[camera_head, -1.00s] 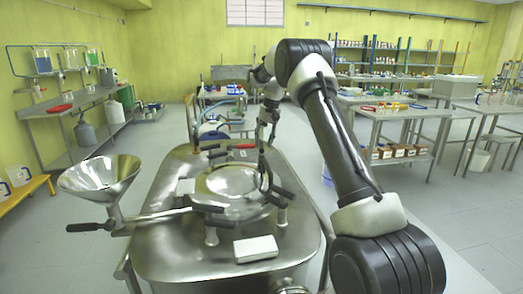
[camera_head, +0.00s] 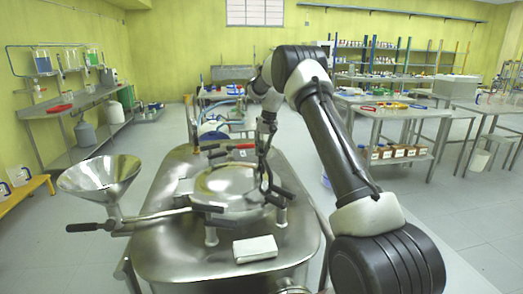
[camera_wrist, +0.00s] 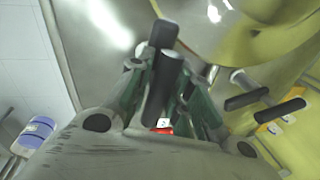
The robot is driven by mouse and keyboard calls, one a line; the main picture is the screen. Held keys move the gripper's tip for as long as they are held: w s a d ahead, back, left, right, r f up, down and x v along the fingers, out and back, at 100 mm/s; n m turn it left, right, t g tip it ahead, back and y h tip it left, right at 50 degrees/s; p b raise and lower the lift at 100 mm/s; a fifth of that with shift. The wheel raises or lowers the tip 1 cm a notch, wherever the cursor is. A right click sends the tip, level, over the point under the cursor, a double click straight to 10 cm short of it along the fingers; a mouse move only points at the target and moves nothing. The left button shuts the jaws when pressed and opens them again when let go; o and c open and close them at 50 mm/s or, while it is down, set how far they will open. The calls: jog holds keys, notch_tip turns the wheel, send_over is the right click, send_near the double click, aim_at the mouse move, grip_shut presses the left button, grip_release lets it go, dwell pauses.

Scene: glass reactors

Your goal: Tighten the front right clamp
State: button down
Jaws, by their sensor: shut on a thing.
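The steel reactor lid (camera_head: 228,186) is a shiny dome with black-handled clamps around its rim. The front right clamp (camera_head: 281,214) stands at the lid's right front edge, with black handles (camera_head: 275,199) above it. My gripper (camera_head: 264,172) points down at the lid's right side. In the wrist view my gripper (camera_wrist: 168,92) is closed around a black clamp handle (camera_wrist: 164,78), which sits between the fingers. The fingers hide part of the handle and the clamp below it.
Another black-handled clamp (camera_wrist: 262,106) shows at the right in the wrist view. A red-handled part (camera_head: 244,146) is behind the lid.

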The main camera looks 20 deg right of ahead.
jog(key=m, duration=0.3)
jog(key=m+t, duration=0.1)
jog(key=m, duration=0.1)
jog(key=shift+w+a+r+m, duration=0.1)
jog(key=shift+w+a+m, duration=0.15)
jog(key=shift+a+m, duration=0.1)
jog(key=c, duration=1.3)
grip_release()
jog(key=shift+h, duration=0.3)
jog(key=shift+c, duration=0.2)
notch_tip(320, 180, up, 12)
jog(key=s+d, duration=0.1)
jog(key=s, duration=0.1)
jog(key=shift+d, duration=0.25)
jog(key=shift+f, duration=0.2)
